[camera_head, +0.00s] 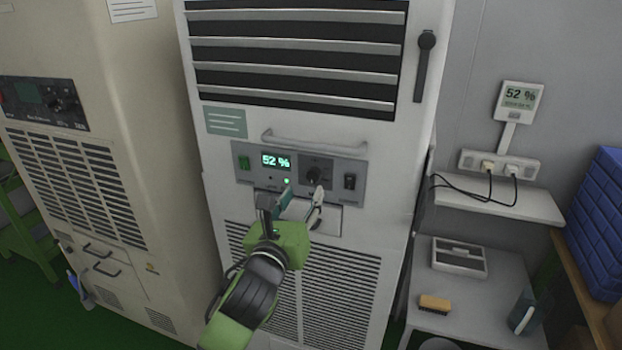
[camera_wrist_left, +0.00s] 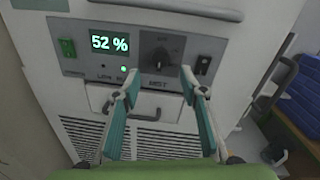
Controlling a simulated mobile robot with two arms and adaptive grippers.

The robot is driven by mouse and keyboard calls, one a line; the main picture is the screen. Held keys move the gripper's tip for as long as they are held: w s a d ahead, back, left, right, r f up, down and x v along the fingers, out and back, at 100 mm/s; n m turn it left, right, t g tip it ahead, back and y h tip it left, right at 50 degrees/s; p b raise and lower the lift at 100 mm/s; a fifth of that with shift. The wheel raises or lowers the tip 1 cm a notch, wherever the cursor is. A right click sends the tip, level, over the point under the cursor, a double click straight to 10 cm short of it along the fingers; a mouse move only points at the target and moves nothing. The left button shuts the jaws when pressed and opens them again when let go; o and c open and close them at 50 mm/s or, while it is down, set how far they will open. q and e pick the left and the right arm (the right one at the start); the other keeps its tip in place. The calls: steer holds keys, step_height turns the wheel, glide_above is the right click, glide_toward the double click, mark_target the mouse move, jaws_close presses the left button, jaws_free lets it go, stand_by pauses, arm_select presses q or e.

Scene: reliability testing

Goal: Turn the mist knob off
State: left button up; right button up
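The black mist knob (camera_head: 314,176) is on the grey control panel (camera_head: 349,198) of the tall white machine (camera_head: 222,190). In the left wrist view the knob (camera_wrist_left: 158,60) is above the label "MIST", with a pale line on it pointing down. My left gripper (camera_head: 301,192) is open, its fingertips just below and in front of the panel. In the left wrist view its teal-padded fingers (camera_wrist_left: 160,80) are spread on both sides below the knob, with nothing between them. The display (camera_head: 276,161) reads 52 % and a green light (camera_head: 286,181) is lit. My right gripper is not in view.
A black rocker switch (camera_head: 350,181) is right of the knob; a green switch (camera_head: 243,162) is at the panel's left. A handle bar (camera_head: 315,143) juts out above the panel. A beige machine (camera_head: 150,200) stands left; a shelf with cables (camera_head: 500,202) is right.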

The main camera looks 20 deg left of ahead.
mark_target(312, 178)
arm_select(q)
steer(key=w+p, duration=0.1)
steer(key=w, duration=0.5)
steer(key=shift+w, duration=0.4)
steer(key=c, duration=1.1)
